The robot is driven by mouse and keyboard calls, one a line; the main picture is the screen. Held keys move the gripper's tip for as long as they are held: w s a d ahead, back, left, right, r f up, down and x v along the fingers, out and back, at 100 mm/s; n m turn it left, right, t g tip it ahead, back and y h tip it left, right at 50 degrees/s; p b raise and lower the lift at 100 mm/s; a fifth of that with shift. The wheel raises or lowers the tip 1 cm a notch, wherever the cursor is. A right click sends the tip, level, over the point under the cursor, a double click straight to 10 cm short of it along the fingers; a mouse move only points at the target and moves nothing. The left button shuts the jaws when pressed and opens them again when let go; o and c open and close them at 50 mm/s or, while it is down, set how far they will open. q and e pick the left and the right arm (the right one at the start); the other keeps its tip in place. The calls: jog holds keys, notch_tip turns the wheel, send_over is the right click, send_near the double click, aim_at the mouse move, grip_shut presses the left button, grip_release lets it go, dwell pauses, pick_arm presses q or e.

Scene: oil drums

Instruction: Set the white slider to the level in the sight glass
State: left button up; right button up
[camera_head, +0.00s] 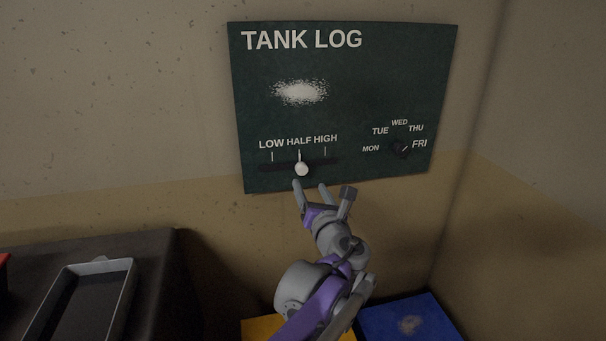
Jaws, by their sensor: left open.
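The white slider (302,169) sits in a dark slot on the green TANK LOG board (400,75). It stands at the tick under HALF, between the LOW and HIGH ticks. My left gripper (311,186) is just below the slider, with its two fingers apart and pointing up at the board. Its left fingertip is close under the slider; I cannot tell whether they touch. The gripper holds nothing that I can see. No sight glass shows in this view. My right gripper is not in view.
A dark day dial (402,149) is on the board's right side, with MON to FRI around it. A grey tray (81,300) lies on a dark table (160,262) at lower left. Blue (412,317) and yellow (258,329) surfaces are low by the wall. A wall corner is at right.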

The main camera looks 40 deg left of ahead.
aim_at(302, 171)
pick_arm(q)
jog(key=x, duration=0.8)
jog(key=shift+w+a, duration=0.1)
jog(key=shift+a, duration=0.05)
grip_shut()
dwell(1.1)
